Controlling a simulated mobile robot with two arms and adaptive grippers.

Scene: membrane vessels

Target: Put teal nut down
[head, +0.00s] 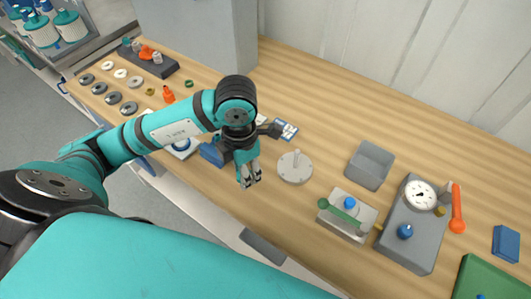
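My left gripper (249,178) hangs fingers down over the wooden bench, just left of a round grey disc with an upright post (294,169). Its two fingers look close together. I cannot make out whether they hold anything, or tell how far they are above the bench. I cannot pick out a teal nut for certain. A small dark green ring (188,83) lies on the bench farther back, and a small teal piece (127,42) sits on the dark rack (160,68) at the back left. My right gripper is not in view.
Grey rings (113,98) and an orange bottle (168,95) are at the left. The back right of the bench (330,90) is clear.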

